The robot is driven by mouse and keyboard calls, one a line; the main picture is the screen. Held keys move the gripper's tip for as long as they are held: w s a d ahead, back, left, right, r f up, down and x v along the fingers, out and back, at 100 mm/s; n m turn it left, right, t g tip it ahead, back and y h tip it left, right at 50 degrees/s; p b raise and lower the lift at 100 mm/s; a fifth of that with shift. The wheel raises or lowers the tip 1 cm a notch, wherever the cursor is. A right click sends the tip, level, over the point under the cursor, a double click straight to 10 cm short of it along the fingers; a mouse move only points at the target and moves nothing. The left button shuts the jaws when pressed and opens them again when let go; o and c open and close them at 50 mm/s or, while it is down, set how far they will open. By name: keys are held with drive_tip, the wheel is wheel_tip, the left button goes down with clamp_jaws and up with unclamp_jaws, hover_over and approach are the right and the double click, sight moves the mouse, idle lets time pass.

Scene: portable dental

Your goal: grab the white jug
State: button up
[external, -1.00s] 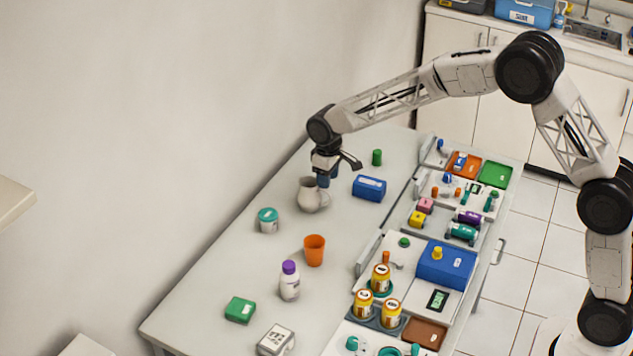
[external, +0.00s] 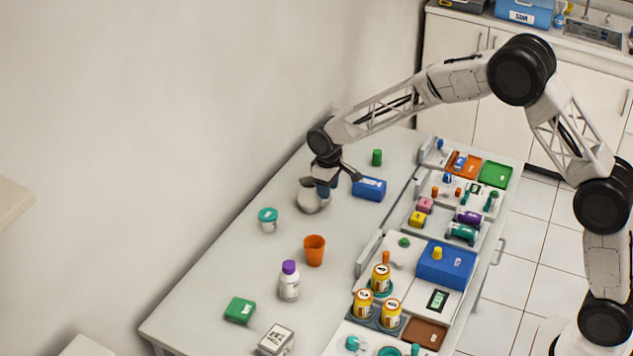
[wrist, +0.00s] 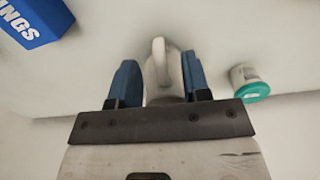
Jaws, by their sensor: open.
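The white jug (external: 308,196) stands on the grey-white table toward its far end in the external view. My gripper (external: 325,190) is lowered at the jug and partly covers it. In the wrist view the jug (wrist: 162,75) lies between the two blue fingers of my gripper (wrist: 160,82), its handle facing up in the picture. The fingers are open, one on each side of the jug. The right finger is very close to it; I cannot tell whether it touches. The lower part of the jug is hidden behind the gripper body in the wrist view.
A blue box (external: 369,188) stands close to the right of my gripper. A teal-lidded jar (external: 268,220) is nearer the camera on the left. A green cylinder (external: 377,157) stands behind. An orange cup (external: 314,250) and purple-capped bottle (external: 289,281) stand farther forward. Trays line the right side.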

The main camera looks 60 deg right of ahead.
drive_tip(key=shift+f, duration=2.05)
drive_tip(key=shift+c, duration=0.3)
clamp_jaws()
